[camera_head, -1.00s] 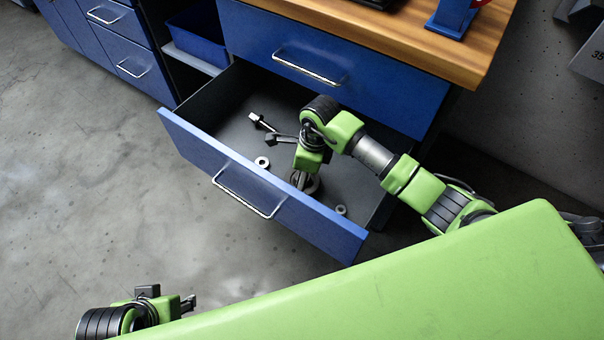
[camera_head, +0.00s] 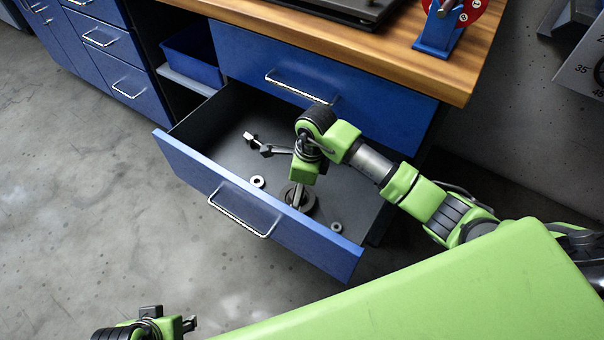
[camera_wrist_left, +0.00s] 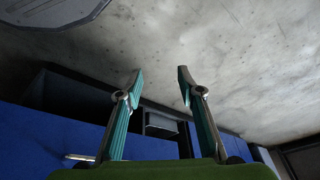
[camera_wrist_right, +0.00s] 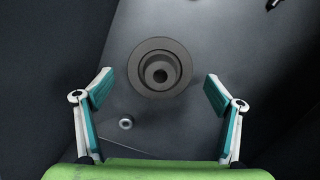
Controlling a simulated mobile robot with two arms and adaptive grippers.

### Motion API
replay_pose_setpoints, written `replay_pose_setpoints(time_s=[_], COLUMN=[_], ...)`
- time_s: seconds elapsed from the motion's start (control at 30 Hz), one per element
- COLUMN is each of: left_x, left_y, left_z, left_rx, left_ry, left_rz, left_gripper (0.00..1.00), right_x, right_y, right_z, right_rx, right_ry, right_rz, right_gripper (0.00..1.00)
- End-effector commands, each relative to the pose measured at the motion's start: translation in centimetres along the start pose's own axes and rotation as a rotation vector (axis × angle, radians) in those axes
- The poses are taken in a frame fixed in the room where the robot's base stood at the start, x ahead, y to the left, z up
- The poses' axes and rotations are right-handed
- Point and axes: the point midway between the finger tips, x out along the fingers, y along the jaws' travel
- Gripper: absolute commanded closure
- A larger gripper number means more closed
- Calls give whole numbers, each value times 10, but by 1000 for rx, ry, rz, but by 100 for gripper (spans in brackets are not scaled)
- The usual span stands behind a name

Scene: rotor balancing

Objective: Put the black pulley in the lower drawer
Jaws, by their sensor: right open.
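The black pulley (camera_head: 307,202) lies flat on the floor of the open lower drawer (camera_head: 215,125), near its front panel. My right gripper (camera_head: 274,171) is inside the drawer, open, and partly covers the pulley in the head view. In the right wrist view the pulley (camera_wrist_right: 160,67) shows whole as a dark stepped disc with a central hole. It sits ahead of the open fingertips (camera_wrist_right: 157,90), with nothing between them. My left gripper (camera_head: 190,324) is low at the left, away from the drawer; its fingers (camera_wrist_left: 162,82) are open and empty.
The closed upper drawer (camera_head: 310,70) is just above my right arm. A wooden benchtop (camera_head: 330,38) carries a blue stand (camera_head: 437,38) with a red disc. A blue bin (camera_head: 193,58) sits on a shelf.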

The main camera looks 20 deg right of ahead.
Motion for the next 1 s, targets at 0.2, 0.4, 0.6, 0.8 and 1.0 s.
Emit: replay_pose_setpoints(time_s=[0.2, 0.4, 0.6, 0.8, 1.0], left_x=[33, 53, 60, 61, 61], left_y=[2, 3, 3, 3, 3], left_z=[5, 10, 12, 12, 12], left_rx=[2, 4, 4, 5, 5], left_ry=[-22, -30, -33, -33, -33], left_rz=[4, 5, 6, 6, 6], left_gripper=[65, 65, 65, 65, 65], right_x=[-52, -81, -90, -90, -90], right_y=[-2, -1, 0, 0, 0], right_z=[1, 0, 0, 0, 0], right_rx=[-2, -1, 0, 0, 0], right_ry=[-2, 0, 0, 0, 0], right_rz=[-5, -2, 0, 0, 0], right_gripper=[15, 15, 15, 15, 15])
